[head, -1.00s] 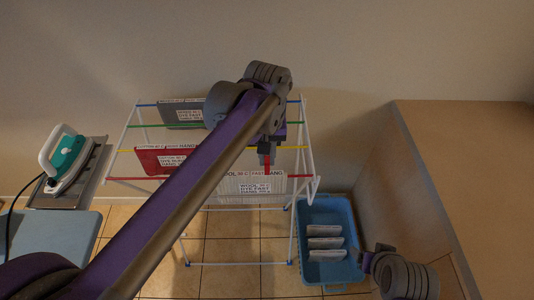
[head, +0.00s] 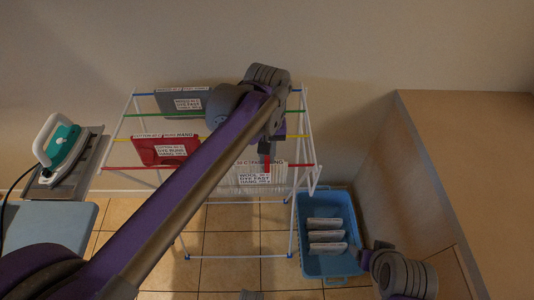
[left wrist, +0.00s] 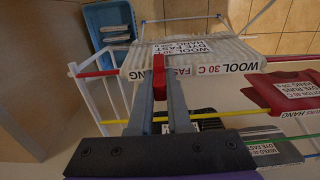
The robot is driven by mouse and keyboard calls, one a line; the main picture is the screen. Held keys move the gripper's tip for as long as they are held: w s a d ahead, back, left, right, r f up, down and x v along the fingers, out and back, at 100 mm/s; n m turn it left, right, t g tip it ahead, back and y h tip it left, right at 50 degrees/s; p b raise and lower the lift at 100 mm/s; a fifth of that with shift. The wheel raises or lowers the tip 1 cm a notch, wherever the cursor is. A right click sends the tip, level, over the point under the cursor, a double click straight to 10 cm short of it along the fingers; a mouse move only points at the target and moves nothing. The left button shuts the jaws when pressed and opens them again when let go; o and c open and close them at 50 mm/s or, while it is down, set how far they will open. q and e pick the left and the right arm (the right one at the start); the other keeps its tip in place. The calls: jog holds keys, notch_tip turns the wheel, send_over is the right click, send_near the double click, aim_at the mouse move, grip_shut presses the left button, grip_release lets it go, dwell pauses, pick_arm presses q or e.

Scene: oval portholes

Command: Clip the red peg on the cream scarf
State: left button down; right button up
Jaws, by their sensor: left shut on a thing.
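My left gripper (head: 265,150) is shut on the red peg (head: 266,163) and holds it at the rack's front red rail. The cream scarf (head: 280,179), with printed white labels, hangs over that rail. In the left wrist view, the red peg (left wrist: 159,78) stands between the fingertips (left wrist: 160,95), upright in the picture, and overlaps the left part of the cream scarf (left wrist: 215,50) near the rail. I cannot tell whether the peg touches or grips the cloth. My right gripper (head: 374,254) is at the lower right beside the blue basket; its jaws are unclear.
A red cloth (head: 160,150) and a grey cloth (head: 181,101) hang on other rails of the white rack (head: 309,140). A blue basket (head: 325,262) with several pale items stands right of it. An iron (head: 60,145) is at left; a wooden counter (head: 480,160) is at right.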

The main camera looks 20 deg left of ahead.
pick_arm(q)
jog(key=c, duration=0.8)
grip_release()
jog(key=shift+r, duration=0.1)
notch_tip(320, 180, up, 11)
jog(key=shift+f+p, duration=0.2)
jog(key=shift+p, duration=0.25)
jog(key=s+a+f+m+t, duration=0.1)
jog(key=s+a+f, duration=0.1)
jog(key=s+f, duration=0.2)
jog(key=s+a+f+m+t+p, duration=0.1)
jog(key=s+a+f+t, duration=0.1)
jog(key=s+f, duration=0.3)
jog(key=s+a+f+m+t, duration=0.1)
jog(key=s+a+f+t, duration=0.1)
jog(key=s+f, duration=0.3)
jog(key=shift+a+f+p, duration=0.15)
jog(key=shift+f, duration=0.7)
jog(key=shift+a+f+p, duration=0.15)
jog(key=shift+f, duration=0.65)
